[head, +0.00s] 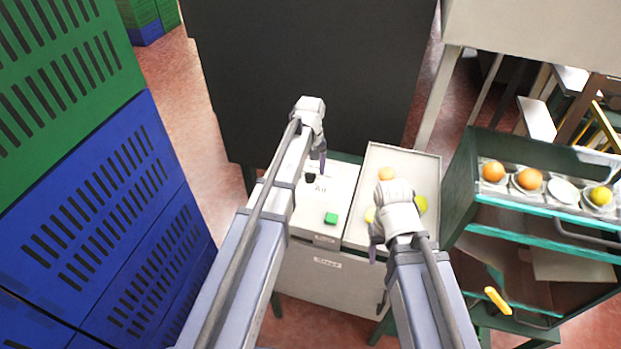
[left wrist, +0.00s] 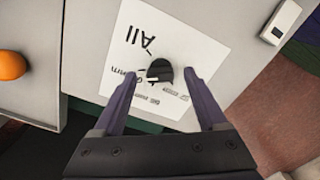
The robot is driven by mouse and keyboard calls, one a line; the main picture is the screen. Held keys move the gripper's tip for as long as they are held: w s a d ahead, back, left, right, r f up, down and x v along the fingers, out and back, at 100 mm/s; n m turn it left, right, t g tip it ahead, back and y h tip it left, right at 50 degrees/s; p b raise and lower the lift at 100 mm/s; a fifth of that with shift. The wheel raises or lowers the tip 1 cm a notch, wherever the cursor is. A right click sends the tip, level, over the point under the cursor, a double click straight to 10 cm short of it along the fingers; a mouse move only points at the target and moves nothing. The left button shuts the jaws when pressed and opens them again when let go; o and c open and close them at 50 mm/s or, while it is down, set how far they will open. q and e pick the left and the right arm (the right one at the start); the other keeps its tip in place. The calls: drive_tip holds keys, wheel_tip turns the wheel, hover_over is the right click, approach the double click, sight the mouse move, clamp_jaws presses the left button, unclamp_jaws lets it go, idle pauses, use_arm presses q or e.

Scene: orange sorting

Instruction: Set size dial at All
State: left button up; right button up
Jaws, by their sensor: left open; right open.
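The black size dial (head: 310,177) sits on a white panel (head: 340,190) near its far edge. In the left wrist view the dial (left wrist: 160,68) lies between the fingertips of my left gripper (left wrist: 160,76), with a gap on each side. The word All (left wrist: 140,38) is printed beside it, upside down in this view, with other labels partly hidden. A small pale mark shows on the dial's lower edge; I cannot tell its exact setting. My left gripper (head: 318,160) is open at the dial. My right gripper (head: 377,243) is open over the fruit tray.
A green button (head: 331,218) is on the panel's near part. A green-framed rack (head: 460,185) with fruit in cups stands right. Blue and green crates (head: 90,200) stack on the left.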

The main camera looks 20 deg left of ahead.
use_arm(q)
drive_tip(key=shift+f, duration=0.45)
drive_tip(key=shift+c, duration=0.3)
clamp_jaws()
